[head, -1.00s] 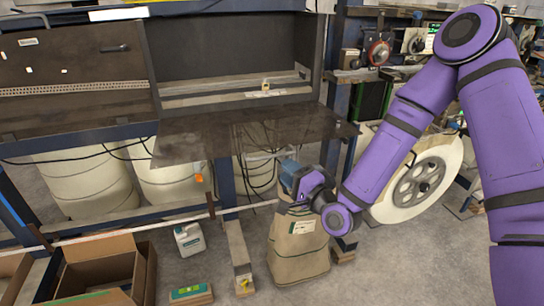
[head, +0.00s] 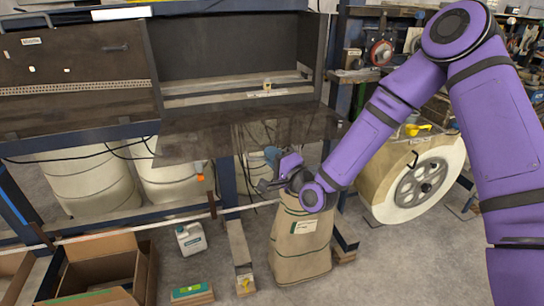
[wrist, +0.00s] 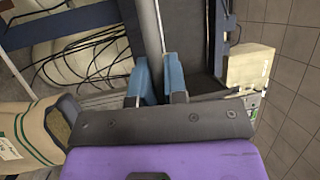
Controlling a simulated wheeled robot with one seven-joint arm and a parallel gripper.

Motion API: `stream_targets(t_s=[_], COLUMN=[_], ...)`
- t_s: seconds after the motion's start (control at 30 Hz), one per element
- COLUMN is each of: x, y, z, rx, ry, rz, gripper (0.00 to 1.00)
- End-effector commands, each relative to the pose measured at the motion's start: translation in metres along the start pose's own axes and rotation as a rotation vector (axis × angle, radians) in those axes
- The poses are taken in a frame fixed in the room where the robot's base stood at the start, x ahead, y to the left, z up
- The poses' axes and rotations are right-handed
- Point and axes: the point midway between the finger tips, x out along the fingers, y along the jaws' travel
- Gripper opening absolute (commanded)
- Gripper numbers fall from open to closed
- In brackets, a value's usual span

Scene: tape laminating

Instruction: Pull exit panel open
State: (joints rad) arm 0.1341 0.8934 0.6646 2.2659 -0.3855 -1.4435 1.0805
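The exit panel seems to be the dark, see-through sheet (head: 245,128) that juts out flat from the front of the machine in the head view; I see no label on it. My gripper (head: 268,160) is by the front edge of this sheet, near its right part, with the wrist lower and to the right. In the wrist view, the two blue fingers (wrist: 158,80) stand apart with a narrow gap. A grey bar (wrist: 152,25) runs up behind the gap; I cannot tell whether the fingers touch it. Nothing is clearly held.
A brown sack (head: 300,245) stands on the floor below my gripper. White drums (head: 90,185), a white jug (head: 190,238) and an open cardboard box (head: 100,265) are at the left. Loose black cables hang below the panel.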

Motion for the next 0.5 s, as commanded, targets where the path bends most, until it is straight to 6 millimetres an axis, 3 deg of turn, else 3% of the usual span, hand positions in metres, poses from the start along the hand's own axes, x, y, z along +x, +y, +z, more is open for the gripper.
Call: stream_targets(t_s=[0.27, 0.5], x=[0.000, 0.009], y=[-0.002, -0.037], z=[0.000, -0.004], rx=[0.000, -0.003], ry=[0.000, 0.001], rz=[-0.001, -0.005], gripper=[0.00, 0.00])
